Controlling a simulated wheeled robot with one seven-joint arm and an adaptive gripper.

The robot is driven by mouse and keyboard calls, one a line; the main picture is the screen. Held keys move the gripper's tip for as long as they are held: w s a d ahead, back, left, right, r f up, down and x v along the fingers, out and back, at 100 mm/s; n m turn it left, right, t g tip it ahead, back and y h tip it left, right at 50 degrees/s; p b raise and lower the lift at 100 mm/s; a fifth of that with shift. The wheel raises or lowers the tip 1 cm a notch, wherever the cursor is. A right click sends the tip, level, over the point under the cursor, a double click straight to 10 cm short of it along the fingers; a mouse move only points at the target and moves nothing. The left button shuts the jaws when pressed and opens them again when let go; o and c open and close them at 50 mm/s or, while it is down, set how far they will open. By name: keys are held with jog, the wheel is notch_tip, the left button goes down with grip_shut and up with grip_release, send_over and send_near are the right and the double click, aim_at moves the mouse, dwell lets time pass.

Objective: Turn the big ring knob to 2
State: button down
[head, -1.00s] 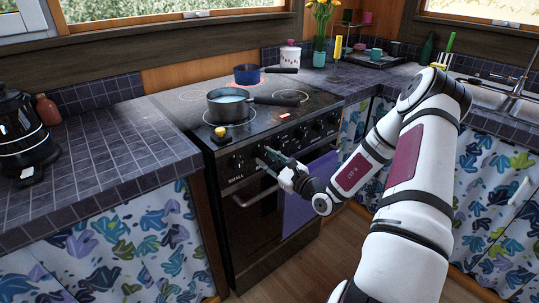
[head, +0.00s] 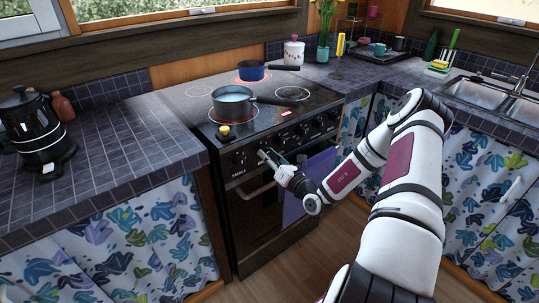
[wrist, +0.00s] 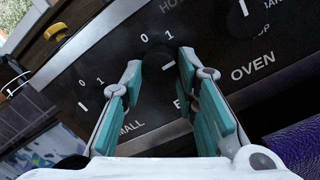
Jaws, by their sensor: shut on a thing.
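In the wrist view my gripper (wrist: 160,66) has its two teal-padded fingers on either side of a dark knob with a pale mark (wrist: 168,67). It is shut on this knob. The digits 0 and 1 (wrist: 155,38) are printed above it; the label below starts with B and is mostly hidden by the right finger. Which digit the mark points to I cannot tell. In the head view my gripper (head: 266,158) is at the left part of the stove's front panel (head: 245,158), and the gripped knob is too small to make out there.
Left of it is another knob (wrist: 84,105) labelled SMALL; to the right is the OVEN knob (wrist: 243,8). A yellow-topped item (head: 223,131) sits on the stove's front edge. A grey pan (head: 233,104) and a blue pan (head: 251,71) stand on the hob. An oven handle runs below the panel.

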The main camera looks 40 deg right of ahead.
jog(key=shift+m+p, duration=0.35)
jog(key=shift+m, duration=0.65)
jog(key=c, duration=1.2)
grip_release()
jog(key=shift+c, duration=0.2)
jog(key=s+f, duration=0.1)
jog(key=s, duration=1.1)
